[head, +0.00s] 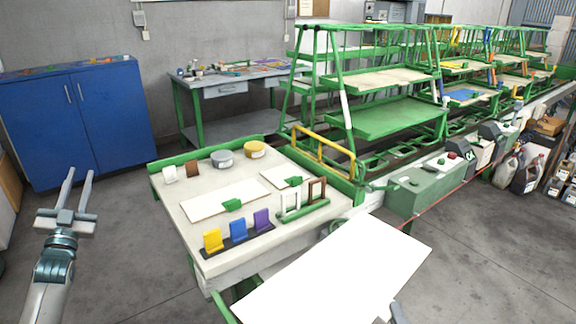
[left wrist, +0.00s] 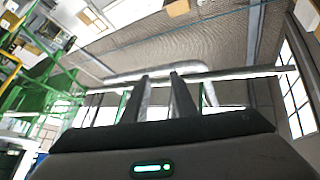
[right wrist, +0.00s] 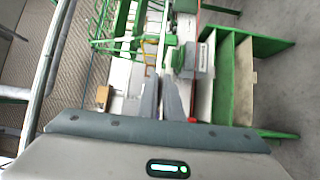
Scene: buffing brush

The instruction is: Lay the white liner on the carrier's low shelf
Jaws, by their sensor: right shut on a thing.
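The white liner (head: 335,270) is a large, flat, bright white sheet at the bottom of the head view, in front of the worktable's right corner. My right gripper (head: 394,316) barely shows at its lower near edge and is shut on it; in the right wrist view, its fingers (right wrist: 162,98) point ahead, and the liner is hard to make out there. The carrier (head: 345,80) is a green tube rack at the back right. Its low shelf (head: 400,118) is green and bare; its upper shelf (head: 375,80) has a beige surface. My left gripper (head: 78,174) is open and empty, left of the worktable.
The worktable (head: 180,228) holds white boards, tins, coloured blocks and a green-based frame stand. A yellow rail (head: 325,150) stands between table and carrier. A green machine box (head: 425,185) stands to the right. A blue cabinet (head: 80,120) is at left. Floor is open around my left arm.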

